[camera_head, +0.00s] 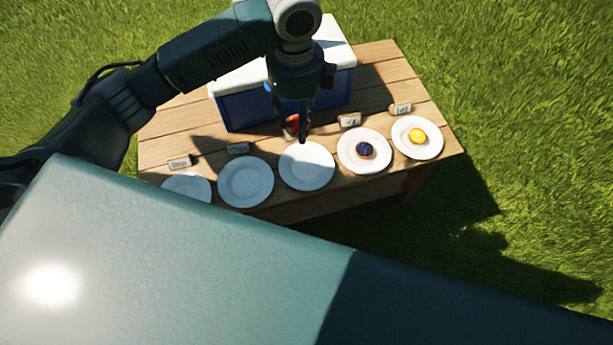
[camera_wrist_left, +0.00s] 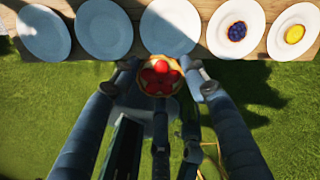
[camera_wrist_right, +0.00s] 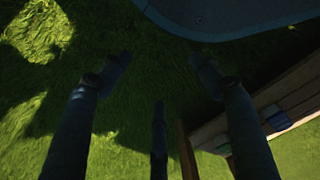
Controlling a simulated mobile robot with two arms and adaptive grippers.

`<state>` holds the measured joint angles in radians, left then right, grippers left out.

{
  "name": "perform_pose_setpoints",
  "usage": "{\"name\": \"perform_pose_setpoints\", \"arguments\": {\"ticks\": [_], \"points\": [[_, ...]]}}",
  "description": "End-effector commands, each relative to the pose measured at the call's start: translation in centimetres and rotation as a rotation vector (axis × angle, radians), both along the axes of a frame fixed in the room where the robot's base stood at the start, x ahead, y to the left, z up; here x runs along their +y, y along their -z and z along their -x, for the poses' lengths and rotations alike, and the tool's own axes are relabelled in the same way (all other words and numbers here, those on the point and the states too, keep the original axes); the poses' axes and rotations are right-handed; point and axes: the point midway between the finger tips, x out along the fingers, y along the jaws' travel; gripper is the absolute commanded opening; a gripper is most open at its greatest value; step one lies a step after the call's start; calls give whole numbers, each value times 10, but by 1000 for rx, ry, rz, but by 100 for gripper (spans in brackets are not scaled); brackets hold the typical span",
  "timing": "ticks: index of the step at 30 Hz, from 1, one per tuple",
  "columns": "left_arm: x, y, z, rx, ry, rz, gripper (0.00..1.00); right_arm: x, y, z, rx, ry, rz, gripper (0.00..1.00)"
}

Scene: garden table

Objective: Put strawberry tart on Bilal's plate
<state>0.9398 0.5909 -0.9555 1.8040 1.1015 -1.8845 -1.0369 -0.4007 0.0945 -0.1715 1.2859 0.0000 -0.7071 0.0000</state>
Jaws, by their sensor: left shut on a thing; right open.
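The strawberry tart (camera_head: 292,123), red on top, is held in my left gripper (camera_head: 291,130). The left wrist view shows the tart (camera_wrist_left: 160,76) between the two fingers of that gripper (camera_wrist_left: 160,72). In the head view they appear just behind the middle plate (camera_head: 306,168). The middle plate, the second plate from the left (camera_head: 245,182) and the far-left plate (camera_head: 187,186) look empty. The name cards are too small to read, so I cannot tell which plate is Bilal's. My right gripper (camera_wrist_right: 160,65) is open and empty over grass.
A plate (camera_head: 350,164) holds a dark berry tart (camera_head: 364,150); the far-right plate (camera_head: 402,147) holds a yellow tart (camera_head: 417,135). Small cards, such as one (camera_head: 350,120), stand behind plates. A blue-and-white cooler (camera_head: 335,88) stands at the back of the wooden table (camera_head: 385,62).

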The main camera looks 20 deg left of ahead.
Motion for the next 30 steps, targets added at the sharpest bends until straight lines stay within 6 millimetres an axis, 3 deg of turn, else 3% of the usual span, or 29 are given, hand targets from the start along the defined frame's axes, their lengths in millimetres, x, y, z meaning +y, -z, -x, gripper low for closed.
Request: {"name": "perform_pose_setpoints", "arguments": {"ticks": [1, 3, 7, 12, 17, 24, 30], "points": [[-3, 18, -9, -4, 107, 1, 18, 1, 18, -6, -7, 1, -1, 63], [-5, 23, -17, -3, 246, 1, 18, 1, 22, -12, -11, 2, -1, 63], [-8, 27, -28, -4, 429, 2, 18, 2, 28, -17, -13, 3, -1, 63], [-9, 34, -32, 0, 528, 1, 18, 3, 25, -22, -19, 4, -2, 63], [-9, 68, -31, 2, 535, 2, 18, 5, 8, -36, -34, 6, -4, 63], [-9, 134, -31, 2, 534, 1, 18, 8, -32, -57, -58, 11, -7, 63], [-10, 176, -31, 0, 535, 1, 18, 9, -64, -66, -72, 14, -8, 63]]}}
